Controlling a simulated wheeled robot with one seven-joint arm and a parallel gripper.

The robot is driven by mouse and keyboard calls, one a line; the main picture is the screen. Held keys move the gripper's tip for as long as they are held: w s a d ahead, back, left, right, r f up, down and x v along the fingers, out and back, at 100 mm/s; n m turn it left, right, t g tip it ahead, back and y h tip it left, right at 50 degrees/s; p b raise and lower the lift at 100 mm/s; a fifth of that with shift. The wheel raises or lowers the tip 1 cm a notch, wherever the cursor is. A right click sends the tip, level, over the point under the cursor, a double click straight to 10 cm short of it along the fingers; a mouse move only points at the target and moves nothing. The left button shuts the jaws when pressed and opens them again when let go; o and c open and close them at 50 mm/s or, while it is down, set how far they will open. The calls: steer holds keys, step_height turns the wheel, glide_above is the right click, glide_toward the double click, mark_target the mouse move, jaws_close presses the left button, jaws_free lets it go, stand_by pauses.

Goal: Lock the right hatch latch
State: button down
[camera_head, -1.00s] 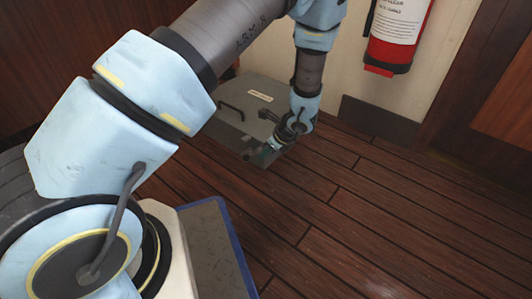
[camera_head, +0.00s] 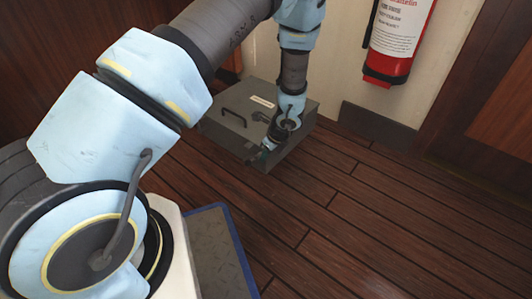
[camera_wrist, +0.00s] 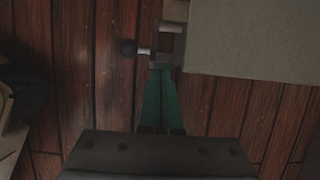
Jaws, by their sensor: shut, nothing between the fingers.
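The hatch box (camera_head: 225,130) is grey and stands on the floor, with a black handle and a pale label on its lid. In the wrist view, part of its flat grey surface (camera_wrist: 255,45) fills the top right. My gripper (camera_head: 258,156) is low at the box's front face. In the wrist view, my gripper's green fingers (camera_wrist: 160,72) are together, with tips right at the latch's lower end. I cannot tell whether they touch it.
A red fire extinguisher (camera_head: 397,40) hangs on the wall behind, right of the box. The plank floor (camera_head: 370,215) to the right is clear. Brown wood panels stand at the far left and right. A blurred pale object (camera_wrist: 10,120) shows at the wrist view's left edge.

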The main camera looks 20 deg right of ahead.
steer(key=shift+w+a+r+g+h+p, duration=0.25)
steer(key=shift+w+r+g+p, duration=0.3)
steer(key=shift+p, duration=1.2)
steer(key=shift+w+a+r+g+h+p, duration=0.3)
steer(key=shift+r+p, duration=0.4)
steer(key=shift+p, duration=1)
steer(key=p, duration=0.2)
steer(key=w+g+p, duration=0.1)
steer(key=p, duration=0.1)
steer(key=g+h+p, duration=0.1)
steer(key=shift+w+a+r+p, duration=0.15)
steer(key=shift+a+r+p, duration=0.1)
steer(key=shift+p, duration=0.15)
steer(key=shift+w+a+r+p, duration=0.1)
steer(key=shift+w+a+p, duration=0.3)
steer(key=shift+w, duration=0.2)
steer(key=shift+w+a+r+p, duration=0.15)
steer(key=shift+w+a+p, duration=0.15)
steer(key=shift+w, duration=0.25)
steer(key=shift+w+a+r+p, duration=0.1)
steer(key=shift+w+a+p, duration=0.2)
steer(key=shift+w+p, duration=0.25)
